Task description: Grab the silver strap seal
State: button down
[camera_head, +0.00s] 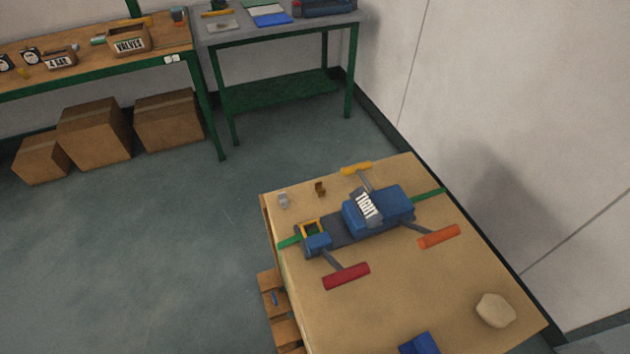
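A small silver-grey piece, which looks like the silver strap seal (283,200), lies near the far left corner of the large cardboard-coloured box top (390,310). A small brown piece (320,189) lies just to its right. A blue strapping tool (378,210) with red, orange and yellow handles and a "TIGHT" label stands to the right of the seal. A green strap (289,242) shows at both ends of the tool. My gripper is not in the picture.
A beige lump (496,310) and a blue object (420,344) are on the box's near part. A wooden pallet (275,300) is under the box. Workbenches (95,65) with bins and cartons (95,133) stand behind. The floor to the left is clear; a wall is on the right.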

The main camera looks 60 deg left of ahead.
aim_at(285, 203)
jog(key=u, duration=1.65)
